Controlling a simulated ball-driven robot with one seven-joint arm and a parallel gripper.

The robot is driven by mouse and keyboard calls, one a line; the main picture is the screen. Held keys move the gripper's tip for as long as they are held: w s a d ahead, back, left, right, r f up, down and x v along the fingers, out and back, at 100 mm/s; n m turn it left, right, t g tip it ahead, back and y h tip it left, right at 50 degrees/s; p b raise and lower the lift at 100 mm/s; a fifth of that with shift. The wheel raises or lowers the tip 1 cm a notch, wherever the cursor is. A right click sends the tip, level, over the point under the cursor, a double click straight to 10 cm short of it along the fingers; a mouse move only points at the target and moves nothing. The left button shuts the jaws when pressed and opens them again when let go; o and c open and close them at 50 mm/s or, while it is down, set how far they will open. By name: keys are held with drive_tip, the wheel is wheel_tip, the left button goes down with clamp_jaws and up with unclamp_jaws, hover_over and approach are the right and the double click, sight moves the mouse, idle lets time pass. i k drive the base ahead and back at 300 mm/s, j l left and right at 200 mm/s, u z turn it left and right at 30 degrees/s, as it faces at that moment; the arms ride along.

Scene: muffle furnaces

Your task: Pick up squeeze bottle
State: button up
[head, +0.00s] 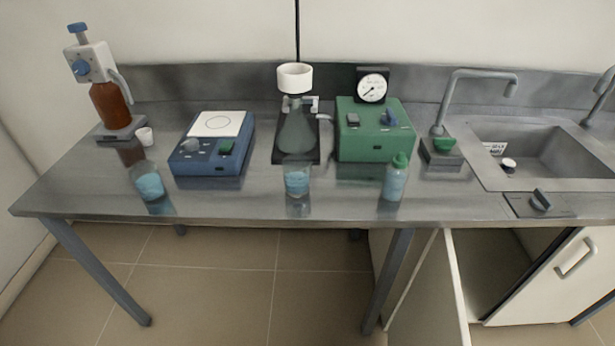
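The squeeze bottle (395,180) stands upright on the metal bench near its front edge. It is pale blue with a green top. It stands just in front of the green box with a round gauge. Nothing touches it from the front, and it is fully visible. My gripper is not in the head view.
Two beakers of blue liquid (149,184) (297,180) stand near the bench's front edge. Behind are a blue stirrer (213,143), a flask with white funnel (296,125), the green gauge box (374,135) and a brown dispenser bottle (110,105). A sink (550,152) and open cabinet door lie right.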

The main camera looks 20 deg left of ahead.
sight(397, 172)
drive_tip(key=i+j+u, duration=0.1)
drive_tip(key=u, duration=0.35)
drive_tip(key=i+j+u, duration=0.1)
drive_tip(key=j+u, duration=0.15)
drive_tip(key=u, duration=0.2)
drive_tip(key=i+j+z, duration=0.25)
drive_tip(key=i+l, duration=0.05)
drive_tip(key=i, duration=0.05)
